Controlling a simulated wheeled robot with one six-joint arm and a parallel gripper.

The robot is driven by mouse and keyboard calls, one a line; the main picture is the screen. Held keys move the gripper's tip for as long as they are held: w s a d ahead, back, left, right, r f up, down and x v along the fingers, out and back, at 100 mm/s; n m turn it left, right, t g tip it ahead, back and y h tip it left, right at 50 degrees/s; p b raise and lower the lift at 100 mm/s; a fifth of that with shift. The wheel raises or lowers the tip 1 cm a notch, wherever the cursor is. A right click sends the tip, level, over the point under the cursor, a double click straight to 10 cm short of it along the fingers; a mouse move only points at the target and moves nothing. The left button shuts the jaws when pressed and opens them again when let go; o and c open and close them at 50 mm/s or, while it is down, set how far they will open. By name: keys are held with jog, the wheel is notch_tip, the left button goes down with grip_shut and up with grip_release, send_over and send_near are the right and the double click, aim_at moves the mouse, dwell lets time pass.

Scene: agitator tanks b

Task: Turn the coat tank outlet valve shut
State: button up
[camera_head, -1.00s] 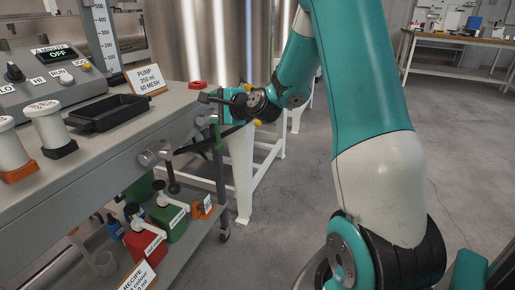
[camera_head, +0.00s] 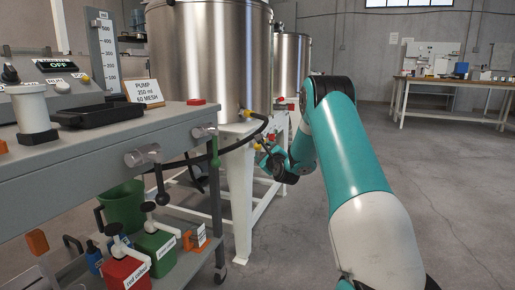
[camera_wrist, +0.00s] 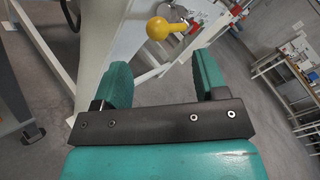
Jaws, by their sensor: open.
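Two steel tanks stand on white legs: a near one (camera_head: 208,60) and one farther back (camera_head: 291,65). No label shows which is the coat tank. A yellow knob (camera_head: 246,113) sits low on the near tank, by a black hose. A second yellow knob (camera_head: 257,145) is lower, close to my gripper (camera_head: 266,157). In the wrist view my gripper (camera_wrist: 160,68) is open and empty.
A grey cart (camera_head: 90,150) stands at left, with a pump sign (camera_head: 142,92), a black tray (camera_head: 92,116) and coloured containers on its lower shelf. A black hose (camera_head: 215,152) runs from it toward the tanks. Floor at right is clear before a workbench (camera_head: 455,83).

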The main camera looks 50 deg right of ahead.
aim_at(258, 147)
jog(key=b+x, duration=0.2)
jog(key=x, duration=0.7)
jog(key=shift+w+d, duration=0.2)
jog(key=shift+w, duration=0.15)
grip_shut()
jog(key=shift+a+f+b, duration=0.1)
jog(key=shift+b, duration=0.25)
